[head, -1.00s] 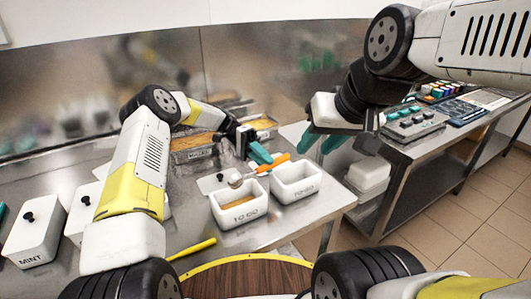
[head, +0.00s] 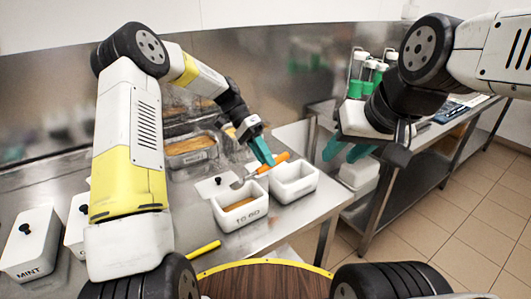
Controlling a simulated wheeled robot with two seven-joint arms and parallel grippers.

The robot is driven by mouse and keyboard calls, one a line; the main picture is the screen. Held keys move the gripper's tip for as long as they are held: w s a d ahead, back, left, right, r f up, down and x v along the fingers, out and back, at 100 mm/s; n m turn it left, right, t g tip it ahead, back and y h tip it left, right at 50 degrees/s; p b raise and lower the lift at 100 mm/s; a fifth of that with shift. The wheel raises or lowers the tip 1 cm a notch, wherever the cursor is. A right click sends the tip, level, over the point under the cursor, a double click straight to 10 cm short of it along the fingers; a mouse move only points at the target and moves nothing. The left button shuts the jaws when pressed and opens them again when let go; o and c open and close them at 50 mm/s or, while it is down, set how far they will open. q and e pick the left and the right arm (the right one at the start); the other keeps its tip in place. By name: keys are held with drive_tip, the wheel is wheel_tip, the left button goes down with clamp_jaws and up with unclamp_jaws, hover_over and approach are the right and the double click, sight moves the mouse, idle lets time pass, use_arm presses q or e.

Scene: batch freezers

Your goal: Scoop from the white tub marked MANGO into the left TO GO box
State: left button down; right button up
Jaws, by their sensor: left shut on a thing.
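My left gripper (head: 262,152) is shut on the orange handle (head: 273,163) of a scoop. The scoop's metal head (head: 238,184) is over the back of the left TO GO box (head: 243,222), a white box with orange-yellow stuff inside. I cannot tell whether the head holds anything. The right TO GO box (head: 295,196) is beside it and looks empty. An open tub (head: 193,160) with orange-yellow contents stands further back, partly behind my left arm; its label is not readable now. My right gripper (head: 348,152) has its teal fingers apart, empty, away to the right.
A lidded white MINT tub (head: 30,247) and another lidded tub (head: 77,226) stand at the left. A white lid with a black knob (head: 216,182) lies behind the left box. A yellow stick (head: 204,250) lies near the front edge. A side table stands at the right.

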use_arm(q)
drive_tip(key=t+y, duration=0.1)
drive_tip(key=s+r+t+y, duration=0.1)
drive_tip(key=t, duration=0.1)
drive_tip(key=shift+d+y, duration=0.3)
drive_tip(key=shift+d, duration=0.05)
drive_tip(key=t+y, duration=0.2)
drive_tip(key=t, duration=0.1)
drive_tip(key=s+t+y, duration=0.1)
drive_tip(key=shift+d+r+m, duration=0.3)
drive_tip(key=shift+d+r, duration=0.05)
drive_tip(key=shift+d, duration=0.05)
drive_tip(key=shift+r, duration=1)
